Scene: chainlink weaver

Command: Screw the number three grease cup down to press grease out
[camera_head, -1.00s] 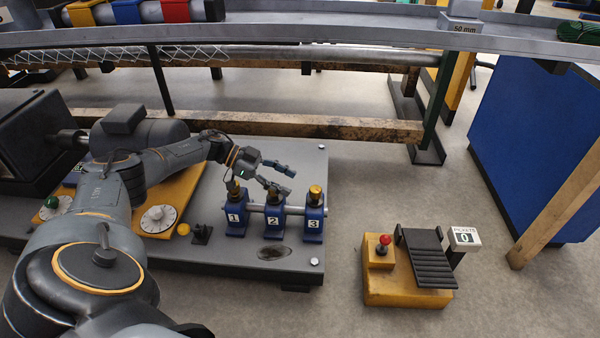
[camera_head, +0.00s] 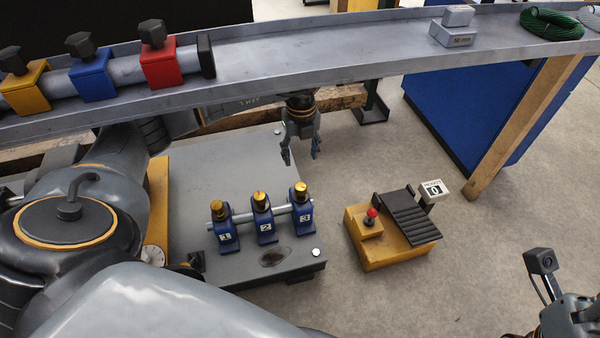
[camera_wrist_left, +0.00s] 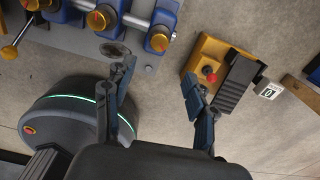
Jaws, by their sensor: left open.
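The number three grease cup (camera_head: 300,189) is a brass cap on a blue post (camera_head: 302,215) marked 3. It is the rightmost of three on a grey bar; in the left wrist view it shows at the top (camera_wrist_left: 158,42). Cups one (camera_head: 217,207) and two (camera_head: 260,198) stand to its left. My left gripper (camera_head: 300,157) is open and empty, fingers downward, beyond cup three and apart from it. Its spread fingers also show in the left wrist view (camera_wrist_left: 153,70). Part of my right wrist (camera_head: 572,312) shows at the lower right; its fingers cannot be made out.
A grey rail (camera_head: 330,62) with coloured clamp blocks crosses in front of my left arm. A yellow pedal box (camera_head: 372,250) with a red-knobbed lever and a small counter (camera_head: 434,190) stands right of the grey base plate (camera_head: 200,170). Floor between is clear.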

